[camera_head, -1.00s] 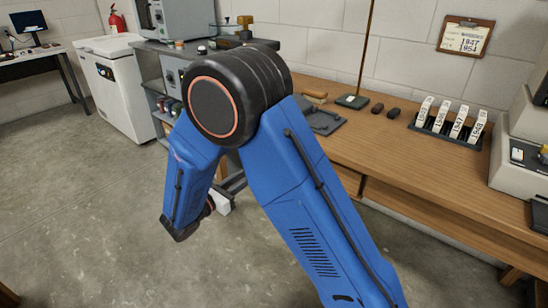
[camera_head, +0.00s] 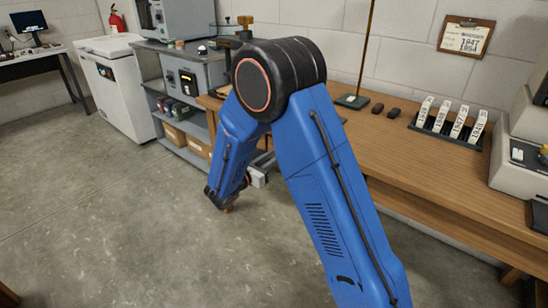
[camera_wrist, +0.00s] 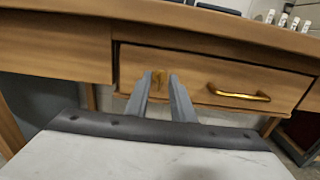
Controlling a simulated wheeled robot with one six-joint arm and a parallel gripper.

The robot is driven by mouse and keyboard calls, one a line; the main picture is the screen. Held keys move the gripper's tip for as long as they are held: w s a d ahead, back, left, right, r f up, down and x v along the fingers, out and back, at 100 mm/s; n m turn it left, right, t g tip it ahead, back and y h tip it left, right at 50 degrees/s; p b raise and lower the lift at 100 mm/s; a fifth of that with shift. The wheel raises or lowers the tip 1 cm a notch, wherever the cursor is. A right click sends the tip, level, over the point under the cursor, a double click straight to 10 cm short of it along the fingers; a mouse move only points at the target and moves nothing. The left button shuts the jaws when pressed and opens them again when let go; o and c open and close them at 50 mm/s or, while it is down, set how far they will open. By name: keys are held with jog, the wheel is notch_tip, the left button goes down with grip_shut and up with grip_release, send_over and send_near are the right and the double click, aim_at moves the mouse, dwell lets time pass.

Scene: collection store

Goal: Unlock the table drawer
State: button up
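The wooden table drawer (camera_wrist: 205,72) is closed in the wrist view, with a brass handle (camera_wrist: 238,94) on its right part. My gripper (camera_wrist: 161,84) points at the drawer front. In the head view the drawer front and my fingertips are hidden.
The wooden table (camera_head: 420,145) holds a rack of white labelled tags (camera_head: 448,125), two small dark objects (camera_head: 384,109) and a machine at the right. A grey shelf unit (camera_head: 185,98) and a white chest (camera_head: 118,85) stand left. The floor (camera_head: 110,210) at left is clear.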

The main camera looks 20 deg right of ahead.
jog(key=shift+w+d, duration=0.3)
jog(key=shift+d, duration=0.15)
grip_shut()
jog(key=shift+m, duration=0.3)
jog(key=m, duration=1.7)
jog(key=shift+s+d+f, duration=0.2)
jog(key=shift+s+f, duration=0.1)
jog(key=shift+f, duration=0.05)
jog(key=shift+m, duration=0.3)
